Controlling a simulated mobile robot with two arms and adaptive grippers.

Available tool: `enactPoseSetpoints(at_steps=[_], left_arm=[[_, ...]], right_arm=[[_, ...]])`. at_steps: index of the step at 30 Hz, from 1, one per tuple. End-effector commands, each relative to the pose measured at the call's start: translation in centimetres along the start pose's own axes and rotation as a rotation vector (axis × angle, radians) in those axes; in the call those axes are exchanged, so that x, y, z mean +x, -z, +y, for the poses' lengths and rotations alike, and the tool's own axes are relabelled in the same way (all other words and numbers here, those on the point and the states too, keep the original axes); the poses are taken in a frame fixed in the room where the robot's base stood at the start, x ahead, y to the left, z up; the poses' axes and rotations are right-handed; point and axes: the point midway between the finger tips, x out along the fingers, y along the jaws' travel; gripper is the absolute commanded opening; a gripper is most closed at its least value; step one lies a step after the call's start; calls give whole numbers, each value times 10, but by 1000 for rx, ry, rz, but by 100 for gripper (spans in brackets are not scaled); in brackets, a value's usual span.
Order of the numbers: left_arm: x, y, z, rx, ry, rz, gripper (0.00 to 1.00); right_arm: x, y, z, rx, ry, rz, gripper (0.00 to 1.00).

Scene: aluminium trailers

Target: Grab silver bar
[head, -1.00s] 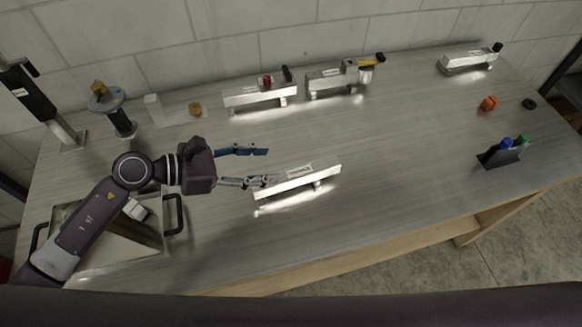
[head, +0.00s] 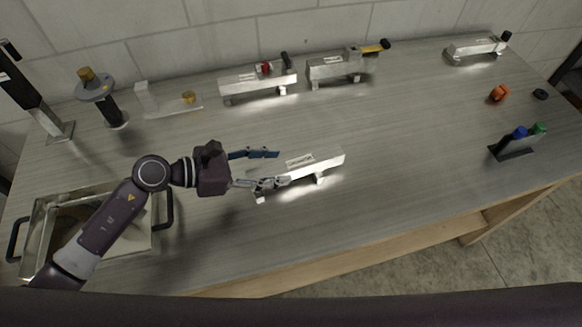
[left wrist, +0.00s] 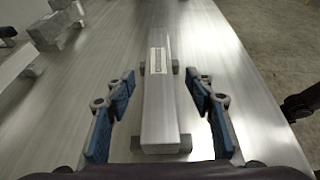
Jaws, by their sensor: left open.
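The silver bar (head: 316,163) is a bright aluminium bar with a pale label, raised on small feet near the middle of the table. In the left wrist view the bar (left wrist: 160,112) points away from me, between the fingers. My left gripper (head: 270,168) is open at the bar's left end, one blue-padded finger on the far side and one on the near side. In the left wrist view my left gripper (left wrist: 162,112) has a gap between each pad and the bar, so it is not clamped. My right gripper is not in view.
Two similar bars (head: 250,84) (head: 330,69) stand at the back, and another (head: 474,48) at the far right. A metal tray (head: 36,232) with black handles is at the left. A marker holder (head: 512,150) stands at the right. Table around the bar is clear.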

Motion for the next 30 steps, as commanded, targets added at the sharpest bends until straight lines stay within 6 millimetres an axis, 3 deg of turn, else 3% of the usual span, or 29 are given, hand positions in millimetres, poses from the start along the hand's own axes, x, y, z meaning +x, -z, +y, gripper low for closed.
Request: enactPoseSetpoints(at_steps=[10, 20, 30], left_arm=[[43, 0, 2, -1, 0, -2, 49], [50, 2, 2, 0, -1, 1, 48], [50, 2, 2, 0, -1, 0, 11]], right_arm=[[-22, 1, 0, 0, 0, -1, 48], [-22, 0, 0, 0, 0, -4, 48], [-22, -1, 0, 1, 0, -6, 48]])
